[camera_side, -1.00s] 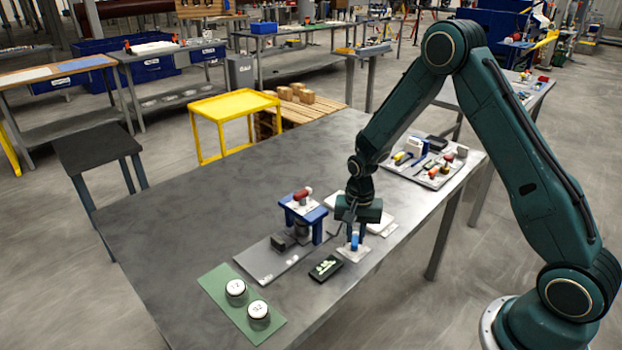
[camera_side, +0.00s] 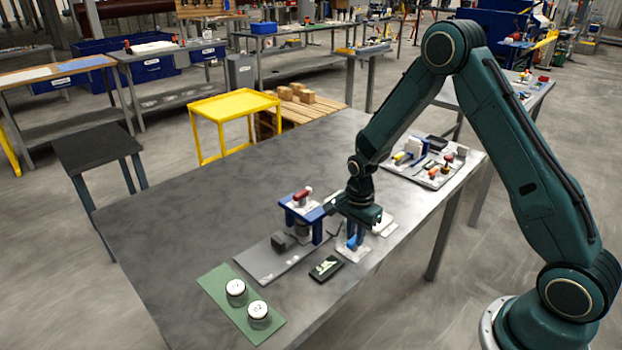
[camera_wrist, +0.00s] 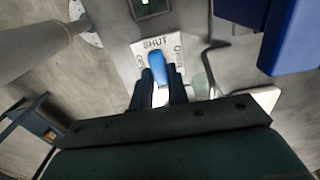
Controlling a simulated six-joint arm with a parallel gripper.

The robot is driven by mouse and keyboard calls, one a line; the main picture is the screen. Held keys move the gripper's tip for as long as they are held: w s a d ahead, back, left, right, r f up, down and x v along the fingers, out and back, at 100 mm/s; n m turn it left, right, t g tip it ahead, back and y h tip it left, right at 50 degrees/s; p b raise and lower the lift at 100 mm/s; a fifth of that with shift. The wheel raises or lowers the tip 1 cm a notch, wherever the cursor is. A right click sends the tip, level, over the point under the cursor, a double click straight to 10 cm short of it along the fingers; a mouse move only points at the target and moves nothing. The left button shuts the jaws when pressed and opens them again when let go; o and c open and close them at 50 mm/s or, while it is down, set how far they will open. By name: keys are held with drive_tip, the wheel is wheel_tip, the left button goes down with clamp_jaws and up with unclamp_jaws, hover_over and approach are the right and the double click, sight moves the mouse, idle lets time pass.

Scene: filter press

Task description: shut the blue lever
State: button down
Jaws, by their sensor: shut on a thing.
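The blue lever (camera_wrist: 157,60) sits on a small white plate (camera_wrist: 141,48) printed with SHUT at the top and OPEN at the right in the wrist view. A label on the left is hard to read. The lever's visible end points up toward the word SHUT, leaning slightly left. My gripper (camera_wrist: 160,76) is shut on the lever, one dark finger on each side. In the side view my gripper (camera_side: 352,238) is low over the plate (camera_side: 354,252) near the table's front edge, and the fingers partly hide the lever (camera_side: 353,241).
A blue press stand (camera_side: 303,208) with a red-topped part stands just left of my gripper. A green mat (camera_side: 218,290) holds two round jars. A tray of parts (camera_side: 428,178) is behind right. The table's left is clear.

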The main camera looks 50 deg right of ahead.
drive_tip(key=c, duration=1.4)
unclamp_jaws()
drive_tip(key=shift+o, duration=0.2)
drive_tip(key=shift+r, duration=0.1)
wheel_tip(320, 180, up, 14)
